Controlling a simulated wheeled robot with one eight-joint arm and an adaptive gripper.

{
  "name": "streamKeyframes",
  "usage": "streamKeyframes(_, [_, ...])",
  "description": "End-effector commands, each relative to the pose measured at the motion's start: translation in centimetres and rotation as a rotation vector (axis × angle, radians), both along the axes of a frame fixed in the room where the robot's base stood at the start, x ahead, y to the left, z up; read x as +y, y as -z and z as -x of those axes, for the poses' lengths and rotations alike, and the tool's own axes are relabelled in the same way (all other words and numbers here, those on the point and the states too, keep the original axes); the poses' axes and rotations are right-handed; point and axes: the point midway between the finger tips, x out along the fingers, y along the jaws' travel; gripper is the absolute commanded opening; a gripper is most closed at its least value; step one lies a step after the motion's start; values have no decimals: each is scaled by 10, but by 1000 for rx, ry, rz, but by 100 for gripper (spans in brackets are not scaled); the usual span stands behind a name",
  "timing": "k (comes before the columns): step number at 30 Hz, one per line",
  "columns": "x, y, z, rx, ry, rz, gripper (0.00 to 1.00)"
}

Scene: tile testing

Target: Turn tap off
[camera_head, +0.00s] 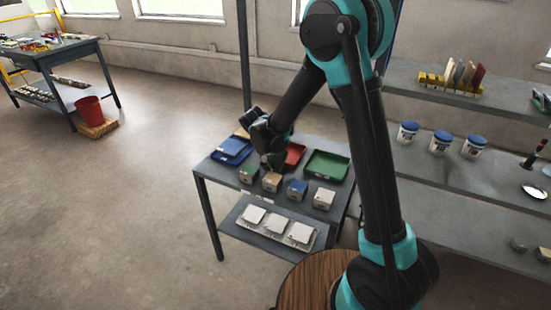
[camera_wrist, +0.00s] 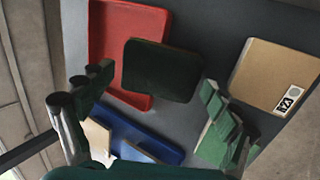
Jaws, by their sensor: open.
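No tap shows in either view. My gripper (camera_head: 273,160) is low over the grey table, among the trays and small boxes. In the wrist view my gripper (camera_wrist: 157,80) is open, with one finger at left and one at right. A dark green block-like object (camera_wrist: 162,70) shows between and beyond the fingertips, partly over a red tray (camera_wrist: 103,40). Whether it touches a finger cannot be told.
The table (camera_head: 208,188) holds a blue tray (camera_head: 232,150), a green tray (camera_head: 327,165) and several small boxes, with white tiles on the lower shelf. Shelves with blue-lidded jars (camera_head: 440,142) stand at right. A red bucket (camera_head: 91,111) is at far left; floor between is clear.

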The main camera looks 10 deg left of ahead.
Motion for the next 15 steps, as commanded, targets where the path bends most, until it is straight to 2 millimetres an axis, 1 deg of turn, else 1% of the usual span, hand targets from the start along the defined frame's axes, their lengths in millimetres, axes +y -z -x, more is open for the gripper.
streamKeyframes(9, [14, -54, 27, 0, -3, 0, 89])
streamKeyframes(15, [21, -81, 40, 0, -2, 0, 89])
